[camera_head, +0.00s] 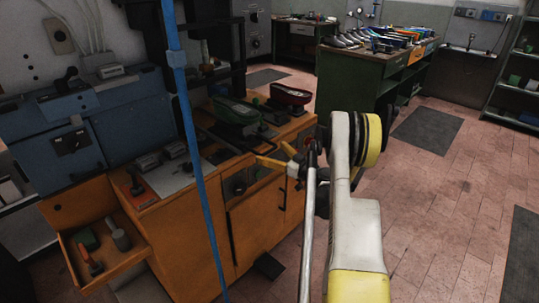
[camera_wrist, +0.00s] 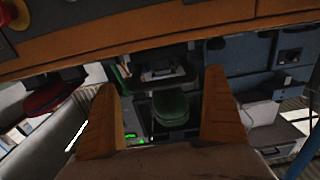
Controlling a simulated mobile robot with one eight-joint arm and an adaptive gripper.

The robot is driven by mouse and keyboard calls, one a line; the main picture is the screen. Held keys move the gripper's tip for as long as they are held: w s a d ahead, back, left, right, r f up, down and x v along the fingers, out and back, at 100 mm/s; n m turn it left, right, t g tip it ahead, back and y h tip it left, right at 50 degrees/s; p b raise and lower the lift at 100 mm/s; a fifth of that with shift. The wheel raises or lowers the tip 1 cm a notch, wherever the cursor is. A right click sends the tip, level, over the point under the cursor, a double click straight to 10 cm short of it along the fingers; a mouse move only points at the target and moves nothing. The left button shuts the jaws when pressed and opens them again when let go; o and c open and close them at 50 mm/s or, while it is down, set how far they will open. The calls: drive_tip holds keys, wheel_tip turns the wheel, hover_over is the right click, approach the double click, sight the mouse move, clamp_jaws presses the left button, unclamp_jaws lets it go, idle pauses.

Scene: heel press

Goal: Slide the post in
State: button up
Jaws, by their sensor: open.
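The green shoe-shaped piece (camera_head: 236,110) sits on a dark mount on the orange bench, left of my gripper. A red piece of like shape (camera_head: 289,96) sits on another dark mount behind and to its right. My gripper (camera_head: 273,156) is at the bench's front right edge, its yellow fingers apart. In the wrist view my gripper (camera_wrist: 160,78) is open, with nothing held between its tan fingers. The green piece (camera_wrist: 172,108) shows beyond, between the fingers, and the red piece (camera_wrist: 48,97) is at left. I cannot tell which part is the post.
The orange bench (camera_head: 260,220) carries a blue machine (camera_head: 70,130) at left and a pulled-out drawer (camera_head: 105,255) with tools. A blue upright (camera_head: 190,130) crosses the view. A green workbench (camera_head: 350,82) stands behind. The tiled floor (camera_head: 440,200) at right is largely free.

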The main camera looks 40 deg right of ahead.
sight(249, 140)
drive_tip(key=shift+w, duration=0.55)
drive_tip(key=shift+c, duration=0.3)
drive_tip(key=shift+a+r, duration=0.1)
drive_tip(key=c, duration=1.2)
drive_tip(key=shift+w, duration=0.1)
drive_tip(key=w, duration=0.4)
drive_tip(key=w+b, duration=0.1)
drive_tip(key=w, duration=0.4)
drive_tip(key=w+a, duration=0.1)
drive_tip(key=w, duration=0.4)
drive_tip(key=shift+w+b, duration=0.25)
drive_tip(key=shift+b, duration=0.1)
drive_tip(key=shift+w, duration=0.65)
drive_tip(key=shift+r, duration=0.1)
drive_tip(key=shift+w, duration=0.1)
